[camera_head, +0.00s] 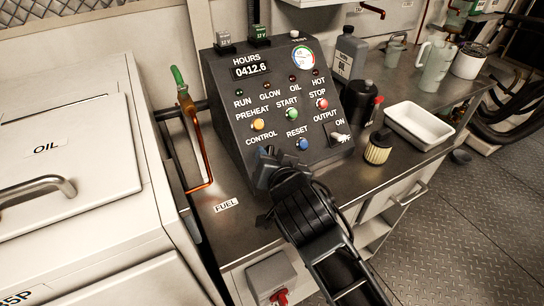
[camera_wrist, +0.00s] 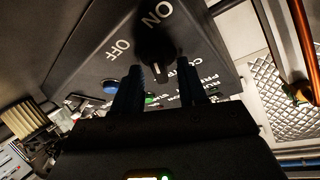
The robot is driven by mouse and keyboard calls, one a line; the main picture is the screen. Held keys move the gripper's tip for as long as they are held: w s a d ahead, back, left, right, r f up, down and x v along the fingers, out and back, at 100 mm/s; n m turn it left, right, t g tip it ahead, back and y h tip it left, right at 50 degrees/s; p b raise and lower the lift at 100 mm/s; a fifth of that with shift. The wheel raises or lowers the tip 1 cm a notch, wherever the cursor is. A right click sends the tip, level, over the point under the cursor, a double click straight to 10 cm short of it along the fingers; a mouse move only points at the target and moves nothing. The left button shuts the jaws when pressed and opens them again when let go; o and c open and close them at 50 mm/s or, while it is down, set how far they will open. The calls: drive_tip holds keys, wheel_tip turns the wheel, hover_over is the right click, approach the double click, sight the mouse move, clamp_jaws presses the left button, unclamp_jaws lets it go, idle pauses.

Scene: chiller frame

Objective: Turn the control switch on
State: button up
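The control switch (camera_wrist: 155,58) is a dark knob on the sloping face of the black control panel, with ON and OFF lettering beside it in the wrist view. In the head view my gripper (camera_head: 264,165) hides the knob, just below the CONTROL label (camera_head: 262,136). In the wrist view my gripper (camera_wrist: 164,80) is open, with one finger on each side of the knob. Gaps show between fingers and knob, so it does not look gripped.
The panel also has an orange PREHEAT button (camera_head: 257,124), a green START button (camera_head: 292,114), a red STOP button (camera_head: 321,103), a blue RESET button (camera_head: 302,144) and a white OUTPUT switch (camera_head: 340,137). A copper pipe (camera_head: 203,155) rises at left. A ribbed filter (camera_head: 378,148) and white tray (camera_head: 418,126) stand right.

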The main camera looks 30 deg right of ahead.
drive_tip(key=b+v, duration=0.1)
drive_tip(key=v, duration=0.6)
drive_tip(key=shift+s+r, duration=0.15)
drive_tip(key=shift+s, duration=0.25)
drive_tip(key=shift+a, duration=0.1)
drive_tip(key=s+a+f+n+y, duration=0.1)
drive_tip(key=s+f+n+y, duration=0.15)
drive_tip(key=s, duration=0.55)
drive_tip(key=s+a+f+n+y, duration=0.15)
drive_tip(key=s+f, duration=0.25)
drive_tip(key=s, duration=0.4)
drive_tip(key=s+d+r+n, duration=0.1)
drive_tip(key=s+d+r, duration=0.1)
drive_tip(key=s, duration=0.6)
drive_tip(key=s+d+r+n+t, duration=0.1)
drive_tip(key=s+d+r+n, duration=0.1)
drive_tip(key=s, duration=0.7)
drive_tip(key=shift+d+r+h, duration=0.15)
drive_tip(key=shift+r+h, duration=0.15)
drive_tip(key=shift+r, duration=0.55)
